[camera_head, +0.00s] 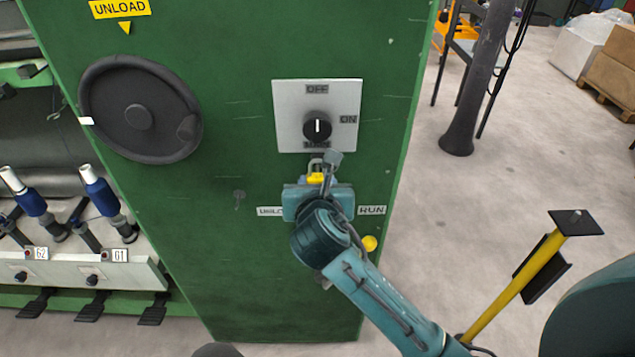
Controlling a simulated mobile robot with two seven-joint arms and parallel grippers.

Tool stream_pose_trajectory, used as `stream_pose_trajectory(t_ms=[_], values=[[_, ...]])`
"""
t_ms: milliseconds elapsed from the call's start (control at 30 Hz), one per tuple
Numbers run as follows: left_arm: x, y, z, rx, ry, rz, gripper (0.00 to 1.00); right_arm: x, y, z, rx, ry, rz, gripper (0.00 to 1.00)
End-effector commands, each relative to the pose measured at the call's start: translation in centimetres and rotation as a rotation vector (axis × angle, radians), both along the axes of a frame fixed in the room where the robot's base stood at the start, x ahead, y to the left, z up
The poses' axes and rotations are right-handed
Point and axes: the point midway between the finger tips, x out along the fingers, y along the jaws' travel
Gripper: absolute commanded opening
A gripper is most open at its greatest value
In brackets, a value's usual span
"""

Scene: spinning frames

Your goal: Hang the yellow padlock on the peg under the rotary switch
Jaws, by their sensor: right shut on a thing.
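The yellow padlock (316,178) is held upright in my right gripper (323,175), its grey shackle just below the switch plate. The gripper is shut on it, and the gripper body covers most of the padlock's lower part. The rotary switch (317,127) is a black knob on a grey plate marked OFF and ON; its white mark points up. A peg directly under the switch does not show clearly; the padlock and gripper cover that spot. Whether the shackle touches a peg, I cannot tell. My left gripper is not in view.
The green cabinet (230,270) carries a black handwheel (140,108), a small dark keyhole-like fitting (239,196) and a yellow button (369,243). A RUN label (372,210) sits beside my gripper. A yellow post (515,285) stands at right on open floor.

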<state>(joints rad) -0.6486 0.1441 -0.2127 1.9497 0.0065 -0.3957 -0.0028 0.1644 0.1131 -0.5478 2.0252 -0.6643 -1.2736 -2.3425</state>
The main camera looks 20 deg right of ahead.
Motion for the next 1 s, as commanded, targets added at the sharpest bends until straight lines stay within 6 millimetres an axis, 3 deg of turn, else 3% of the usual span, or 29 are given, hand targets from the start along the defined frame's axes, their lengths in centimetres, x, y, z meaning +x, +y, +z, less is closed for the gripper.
stream_pose_trajectory(t_ms=[400,433,600,733,1000], values=[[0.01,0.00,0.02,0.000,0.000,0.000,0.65,-0.01,-0.01,0.04,0.000,-0.001,0.000,0.14],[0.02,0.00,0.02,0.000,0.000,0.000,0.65,-0.01,-0.01,0.04,0.000,-0.001,0.000,0.40],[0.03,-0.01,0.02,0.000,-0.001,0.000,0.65,-0.01,-0.01,0.03,0.000,0.000,0.000,0.54],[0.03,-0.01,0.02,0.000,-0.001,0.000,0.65,-0.02,-0.01,0.02,0.000,0.000,0.000,0.63],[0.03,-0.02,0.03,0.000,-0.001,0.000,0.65,0.03,-0.02,0.02,0.000,0.001,0.000,0.63]])
